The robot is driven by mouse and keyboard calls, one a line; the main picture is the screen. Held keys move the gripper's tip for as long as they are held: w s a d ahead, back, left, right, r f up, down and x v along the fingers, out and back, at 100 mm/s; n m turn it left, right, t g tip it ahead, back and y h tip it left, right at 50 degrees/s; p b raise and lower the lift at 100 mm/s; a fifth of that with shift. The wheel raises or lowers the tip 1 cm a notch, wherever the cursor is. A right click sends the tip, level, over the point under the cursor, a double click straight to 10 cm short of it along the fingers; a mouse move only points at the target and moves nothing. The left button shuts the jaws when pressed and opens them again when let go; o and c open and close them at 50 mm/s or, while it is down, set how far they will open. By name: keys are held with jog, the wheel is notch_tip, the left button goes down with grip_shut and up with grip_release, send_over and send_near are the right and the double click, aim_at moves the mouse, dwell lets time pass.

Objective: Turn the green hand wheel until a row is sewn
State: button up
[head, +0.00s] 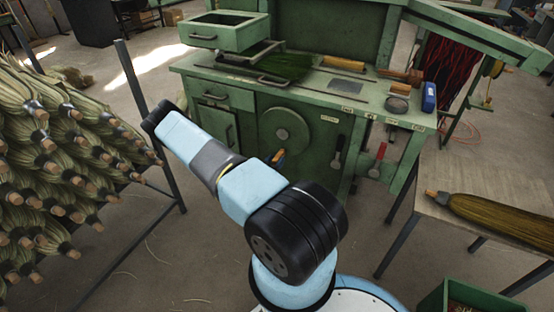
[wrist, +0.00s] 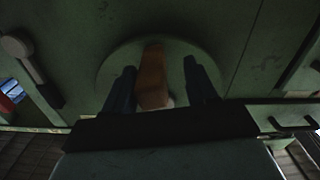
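The green hand wheel (head: 284,130) is a round disc on the front of the green machine, with its wooden handle (head: 280,156) low on it. In the wrist view the wheel (wrist: 114,64) is behind my gripper (wrist: 159,65), and the brown handle (wrist: 152,77) stands between the two dark fingers. The fingers are apart, with a visible gap on each side of the handle, so my gripper is open around it. In the head view my arm hides most of the gripper. No broom row being sewn can be made out clearly.
A rack of brooms (head: 60,165) stands left. A table (head: 470,225) with a broom (head: 500,218) stands right.

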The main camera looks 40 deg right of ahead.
jog(key=v, duration=1.1)
jog(key=shift+a+f, duration=0.1)
jog(key=shift+f, duration=0.05)
